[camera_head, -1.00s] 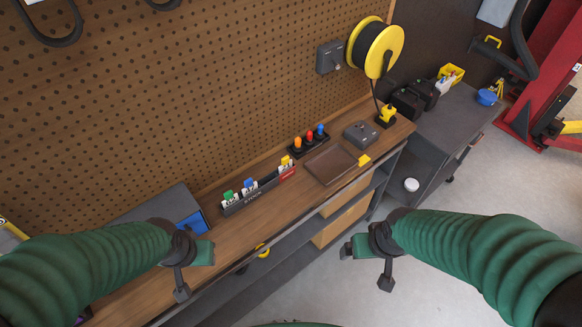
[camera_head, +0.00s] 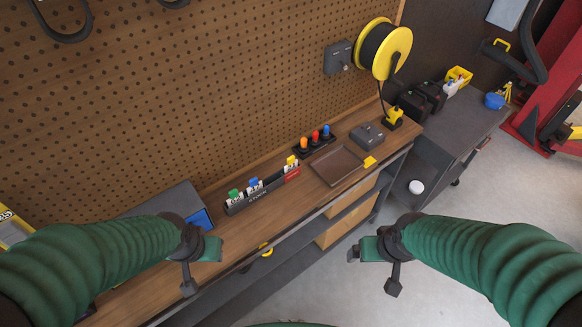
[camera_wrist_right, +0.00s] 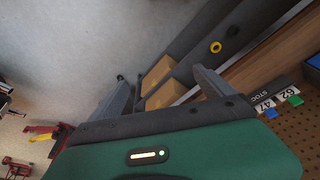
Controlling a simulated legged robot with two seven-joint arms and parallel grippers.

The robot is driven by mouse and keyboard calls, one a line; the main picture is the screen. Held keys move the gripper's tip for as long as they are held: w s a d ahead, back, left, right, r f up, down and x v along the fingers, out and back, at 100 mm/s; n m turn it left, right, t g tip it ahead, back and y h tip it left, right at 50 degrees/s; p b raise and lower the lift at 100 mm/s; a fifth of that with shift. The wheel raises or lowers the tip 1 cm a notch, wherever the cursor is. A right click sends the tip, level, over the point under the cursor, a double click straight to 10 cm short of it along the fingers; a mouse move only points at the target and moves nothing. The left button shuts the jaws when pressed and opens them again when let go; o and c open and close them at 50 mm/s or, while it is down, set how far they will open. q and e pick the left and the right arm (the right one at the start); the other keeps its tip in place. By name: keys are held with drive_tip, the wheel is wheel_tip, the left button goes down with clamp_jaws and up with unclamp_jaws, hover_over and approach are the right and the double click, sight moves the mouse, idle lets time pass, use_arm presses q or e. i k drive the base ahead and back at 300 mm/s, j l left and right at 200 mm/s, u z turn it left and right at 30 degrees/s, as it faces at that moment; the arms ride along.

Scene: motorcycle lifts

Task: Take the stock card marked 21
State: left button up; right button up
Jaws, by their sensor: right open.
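A dark stock card holder (camera_head: 264,192) stands on the wooden bench. Its cards have a green tab (camera_head: 234,194), a blue tab (camera_head: 253,184) and a yellow tab (camera_head: 292,160), the yellow one at the red-marked right end. Numbers are too small to read in the head view. In the right wrist view, 62 and 47 show on two cards (camera_wrist_right: 275,101); I cannot make out a 21. My right gripper (camera_head: 372,268) is open and empty, in front of the bench, right of the holder. My left gripper (camera_head: 198,270) looks open and empty, below and left of the holder.
A brown tray (camera_head: 336,166), a rack of coloured knobs (camera_head: 315,140) and a grey box (camera_head: 368,134) stand right of the holder. A pegboard (camera_head: 200,90) rises behind. A yellow reel (camera_head: 392,50) hangs at right. Open floor lies in front of the bench.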

sight(292, 164)
drive_tip(key=i+l+u, duration=0.15)
drive_tip(key=u, duration=0.6)
drive_tip(key=i+l+u, duration=0.1)
drive_tip(key=l, duration=0.25)
drive_tip(key=i+l+u, duration=0.1)
drive_tip(key=l, duration=0.25)
drive_tip(key=i+l+u, duration=0.1)
drive_tip(key=l, duration=0.25)
drive_tip(key=i+l+u, duration=0.1)
drive_tip(key=l, duration=0.3)
drive_tip(key=i+l+u, duration=0.1)
drive_tip(key=l, duration=0.3)
drive_tip(key=i, duration=0.1)
